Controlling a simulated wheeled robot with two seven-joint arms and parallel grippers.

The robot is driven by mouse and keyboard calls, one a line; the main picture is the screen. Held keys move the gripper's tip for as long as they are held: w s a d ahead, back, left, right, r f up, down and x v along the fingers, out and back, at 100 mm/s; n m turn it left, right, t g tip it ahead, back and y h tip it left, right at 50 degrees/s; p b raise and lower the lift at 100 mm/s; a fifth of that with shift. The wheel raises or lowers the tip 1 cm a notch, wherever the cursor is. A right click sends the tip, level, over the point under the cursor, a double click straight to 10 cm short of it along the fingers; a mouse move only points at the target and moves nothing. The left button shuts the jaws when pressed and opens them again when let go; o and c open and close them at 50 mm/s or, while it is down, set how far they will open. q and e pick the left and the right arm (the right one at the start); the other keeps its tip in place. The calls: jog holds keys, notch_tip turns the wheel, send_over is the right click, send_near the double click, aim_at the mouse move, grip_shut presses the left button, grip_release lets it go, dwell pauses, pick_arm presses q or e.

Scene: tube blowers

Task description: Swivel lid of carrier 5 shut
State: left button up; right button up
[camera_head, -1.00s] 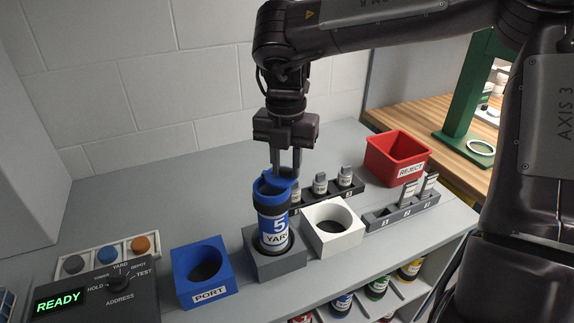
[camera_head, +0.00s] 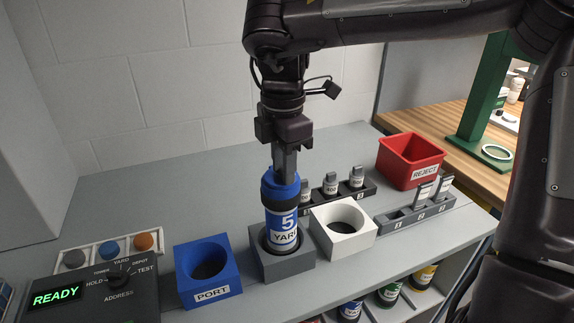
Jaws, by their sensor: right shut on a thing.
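Carrier 5 (camera_head: 284,231) is a blue-and-white cylinder marked "5 YARD". It stands upright in the grey square holder (camera_head: 290,266). Its blue lid (camera_head: 280,188) now sits over the top of the body, roughly in line with it. Whether it is fully closed cannot be told from this angle. My right gripper (camera_head: 284,170) points straight down at the lid from above. Its fingers are shut at the lid, and the tips are partly hidden there. My left gripper is not in view.
A blue PORT block (camera_head: 208,291) stands left of the holder and a white block with a round hole (camera_head: 343,250) stands right. Racks of small grey pieces (camera_head: 336,205) are behind. A red REJECT bin (camera_head: 411,180) is at the back right. The control box (camera_head: 95,297) reads READY.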

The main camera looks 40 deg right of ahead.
jog(key=shift+a+m, duration=0.1)
jog(key=shift+m, duration=0.2)
jog(key=o, duration=1)
notch_tip(320, 180, up, 8)
jog(key=p, duration=0.3)
jog(key=shift+f, duration=0.1)
